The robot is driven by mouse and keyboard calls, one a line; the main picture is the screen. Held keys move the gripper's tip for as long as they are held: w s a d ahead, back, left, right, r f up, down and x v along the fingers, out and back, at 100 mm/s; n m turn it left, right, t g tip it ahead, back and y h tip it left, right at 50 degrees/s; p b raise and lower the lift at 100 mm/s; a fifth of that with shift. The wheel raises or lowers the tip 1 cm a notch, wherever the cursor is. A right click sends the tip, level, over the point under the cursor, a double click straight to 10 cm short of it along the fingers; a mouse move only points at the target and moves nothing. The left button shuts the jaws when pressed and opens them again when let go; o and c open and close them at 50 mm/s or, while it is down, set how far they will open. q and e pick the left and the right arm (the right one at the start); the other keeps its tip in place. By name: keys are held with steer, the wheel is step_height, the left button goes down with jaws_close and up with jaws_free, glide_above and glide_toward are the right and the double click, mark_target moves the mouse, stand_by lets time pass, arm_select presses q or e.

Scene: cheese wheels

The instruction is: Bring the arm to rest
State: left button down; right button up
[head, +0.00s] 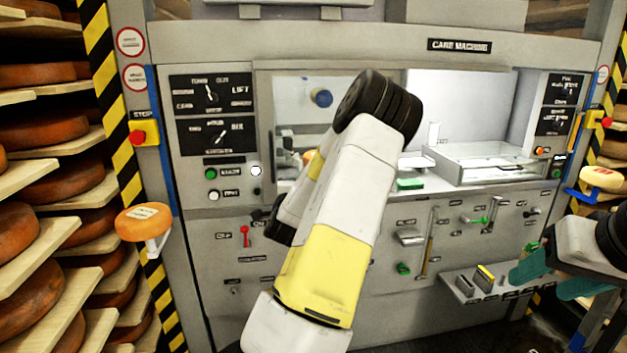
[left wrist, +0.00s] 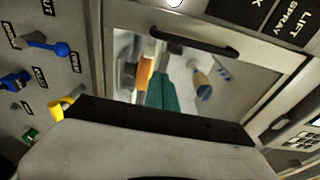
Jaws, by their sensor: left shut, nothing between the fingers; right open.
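My left arm (head: 340,220), white and yellow with a black joint at its top, is raised across the middle of the head view, in front of the machine. Its gripper is hidden behind it there. In the left wrist view, the teal fingers of my left gripper (left wrist: 168,92) show past the dark edge of the wrist, closed together with nothing visible in them, before a glazed door. My right gripper (head: 538,284) is at the lower right of the head view. Its two teal fingers are apart and empty, near a small shelf on the machine front.
The care machine (head: 340,270) fills the background with knobs and levers. A cheese wheel (head: 144,222) sits on a left bracket, another pale one (head: 603,179) on the right. Racks of cheese stand at the left. The shelf (head: 462,285) juts out near my right gripper.

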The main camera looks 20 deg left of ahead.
arm_select(q)
steer(key=shift+v, duration=1.7)
steer(key=s+d+r+n+g+h, duration=0.1)
steer(key=s+d+n+g+h, duration=0.25)
steer(key=d+n, duration=0.35)
steer(key=s+d+r+n+g+h, duration=0.1)
steer(key=s+d+n+g+h, duration=0.3)
steer(key=d, duration=0.6)
steer(key=s+d+r+g, duration=0.1)
steer(key=s+d+r, duration=0.1)
steer(key=s, duration=0.5)
steer(key=s+d+r+n+h, duration=0.1)
steer(key=s+d+r, duration=0.1)
steer(key=s+d, duration=0.2)
steer(key=s+d+r+g+h, duration=0.1)
steer(key=s+d, duration=0.3)
steer(key=s, duration=0.6)
steer(key=shift+s+r+g, duration=0.2)
steer(key=shift+r+g, duration=0.15)
steer(key=shift+r, duration=0.5)
steer(key=shift+d, duration=0.1)
